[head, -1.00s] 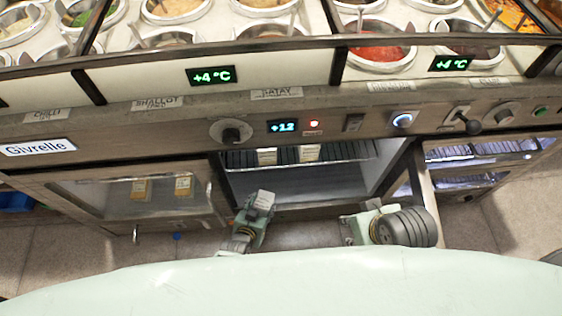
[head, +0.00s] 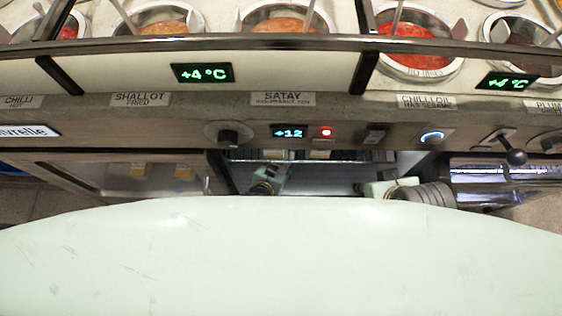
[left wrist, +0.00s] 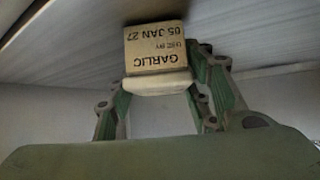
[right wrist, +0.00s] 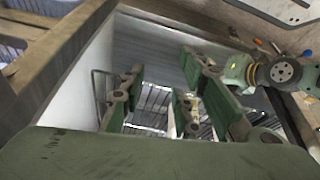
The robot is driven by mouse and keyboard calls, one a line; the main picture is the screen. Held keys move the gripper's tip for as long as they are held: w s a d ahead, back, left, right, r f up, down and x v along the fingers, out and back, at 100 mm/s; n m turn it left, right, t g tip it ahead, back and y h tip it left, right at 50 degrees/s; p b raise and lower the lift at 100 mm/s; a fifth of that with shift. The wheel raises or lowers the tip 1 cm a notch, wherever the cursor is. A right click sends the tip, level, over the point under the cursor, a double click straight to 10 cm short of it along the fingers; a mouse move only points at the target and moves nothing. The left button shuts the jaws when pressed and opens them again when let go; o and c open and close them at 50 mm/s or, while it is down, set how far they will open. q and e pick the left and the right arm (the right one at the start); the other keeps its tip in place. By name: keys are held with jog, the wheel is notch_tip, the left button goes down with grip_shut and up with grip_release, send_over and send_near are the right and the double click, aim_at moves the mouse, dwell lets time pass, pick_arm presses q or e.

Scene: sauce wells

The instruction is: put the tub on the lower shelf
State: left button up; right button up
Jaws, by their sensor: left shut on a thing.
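My left gripper (left wrist: 160,78) is shut on a small pale tub (left wrist: 158,58) labelled garlic, which appears upside down in the left wrist view. A grey grooved surface borders the tub there; I cannot tell whether they touch. In the head view my left gripper (head: 270,178) reaches into the open cabinet (head: 315,183) below the counter, and the tub is not clear there. My right gripper (right wrist: 160,66) is open and empty at the cabinet mouth; in the head view it is partly hidden (head: 382,187). The lower shelf is hidden in the head view.
A wire shelf (head: 350,155) with a pale tub (head: 320,154) crosses the cabinet's top. The open door (head: 432,172) stands right of my right arm. A closed glass door (head: 110,178) is at left. The counter edge (head: 350,110) overhangs both arms.

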pick_arm(q)
jog(key=shift+s+a+r, duration=0.1)
jog(key=shift+r, duration=0.1)
jog(key=shift+f, duration=0.1)
jog(key=o, duration=1.4)
jog(key=shift+f, duration=0.1)
pick_arm(e)
jog(key=shift+w+a+r+t, duration=0.4)
jog(key=shift+w+a+r, duration=0.05)
jog(key=shift+w, duration=0.2)
jog(key=shift+s, duration=0.15)
